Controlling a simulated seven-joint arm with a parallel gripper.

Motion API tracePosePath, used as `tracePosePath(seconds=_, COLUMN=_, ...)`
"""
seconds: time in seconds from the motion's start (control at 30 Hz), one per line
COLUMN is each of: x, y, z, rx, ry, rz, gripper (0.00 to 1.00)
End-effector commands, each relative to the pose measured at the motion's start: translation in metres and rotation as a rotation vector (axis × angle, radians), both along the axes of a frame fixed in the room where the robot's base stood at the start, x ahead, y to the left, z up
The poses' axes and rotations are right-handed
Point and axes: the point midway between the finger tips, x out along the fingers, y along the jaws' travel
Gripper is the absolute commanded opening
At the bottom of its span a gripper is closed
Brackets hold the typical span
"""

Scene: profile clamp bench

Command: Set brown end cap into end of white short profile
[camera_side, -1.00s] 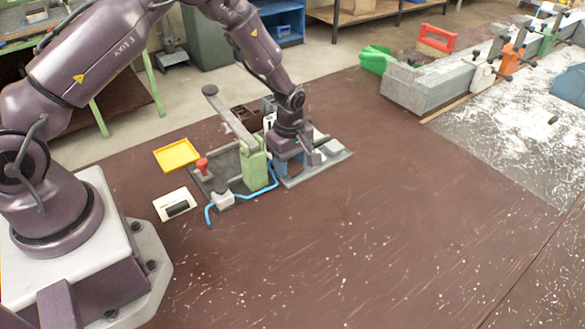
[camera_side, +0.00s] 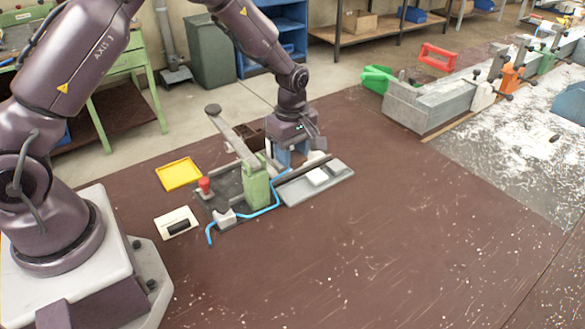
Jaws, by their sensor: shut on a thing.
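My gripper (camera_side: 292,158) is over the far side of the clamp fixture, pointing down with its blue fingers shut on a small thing. It fits the brown end cap, but the fingers hide it and I cannot make out its shape. A short white piece (camera_side: 318,176), which looks like the white short profile, lies on the grey plate (camera_side: 305,194) right of the green clamp post (camera_side: 257,184). A dark bar (camera_side: 305,167) runs along just behind it. My gripper is behind the bar and the white piece; whether it touches either cannot be told.
A clamp lever (camera_side: 232,137) rises left of my gripper. A red knob (camera_side: 204,185), a blue hose (camera_side: 265,211), a yellow tray (camera_side: 179,173) and a white box with a black slot (camera_side: 177,222) are at left. The brown table in front is clear.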

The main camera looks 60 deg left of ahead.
Motion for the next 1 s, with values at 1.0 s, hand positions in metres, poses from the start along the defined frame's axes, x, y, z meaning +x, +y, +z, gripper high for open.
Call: tracePosePath(seconds=1.0, x=0.052, y=0.103, z=0.015, rx=-0.001, ry=0.002, rz=-0.054, gripper=0.18)
